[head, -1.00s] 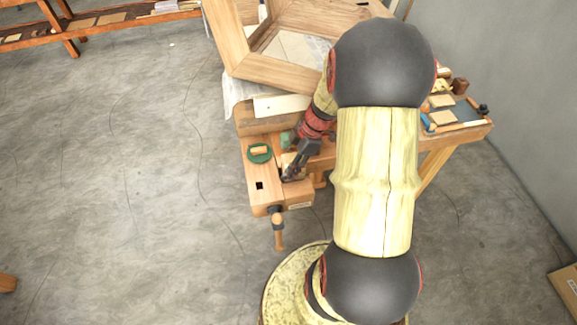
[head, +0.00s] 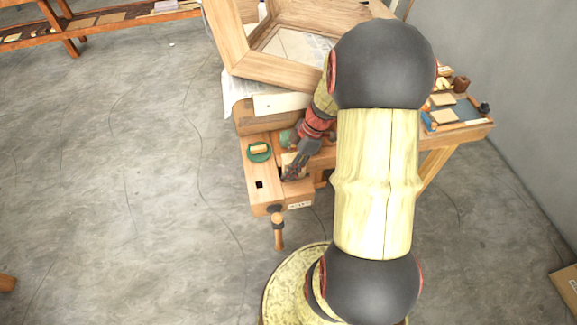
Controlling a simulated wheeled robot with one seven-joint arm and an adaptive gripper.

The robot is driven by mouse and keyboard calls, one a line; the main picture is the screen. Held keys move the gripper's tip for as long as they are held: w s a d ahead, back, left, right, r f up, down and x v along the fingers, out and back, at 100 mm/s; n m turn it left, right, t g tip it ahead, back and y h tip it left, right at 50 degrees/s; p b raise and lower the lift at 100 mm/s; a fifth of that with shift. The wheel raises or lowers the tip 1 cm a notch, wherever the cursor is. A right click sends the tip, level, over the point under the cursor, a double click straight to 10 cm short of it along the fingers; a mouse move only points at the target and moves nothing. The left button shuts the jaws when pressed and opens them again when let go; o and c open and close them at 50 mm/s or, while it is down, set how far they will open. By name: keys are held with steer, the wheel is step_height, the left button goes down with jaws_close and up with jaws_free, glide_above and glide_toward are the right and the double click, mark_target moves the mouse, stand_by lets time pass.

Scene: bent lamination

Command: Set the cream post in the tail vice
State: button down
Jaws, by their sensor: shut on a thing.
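My gripper (head: 292,173) is low over the near end of the workbench, at the tail vice. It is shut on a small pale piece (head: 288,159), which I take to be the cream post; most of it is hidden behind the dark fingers. The tail vice (head: 298,199) is a wooden block at the bench's near corner, with a wooden handle (head: 278,235) hanging below it. The view is too small to tell whether the post is inside the vice jaws or above them.
A green round dish (head: 251,158) with a pale block (head: 259,149) sits left of my gripper. A square hole (head: 259,184) is in the bench top. A large wooden frame (head: 290,75) stands behind. Small tools and blocks (head: 445,101) lie on the right.

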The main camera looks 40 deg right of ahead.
mark_target(284, 159)
steer(key=c, duration=1.2)
jaws_free()
steer(key=shift+c, duration=0.2)
steer(key=shift+o, duration=0.3)
steer(key=o, duration=0.3)
steer(key=shift+o, duration=0.2)
steer(key=shift+r+p, duration=1.85)
steer(key=shift+r, duration=2.15)
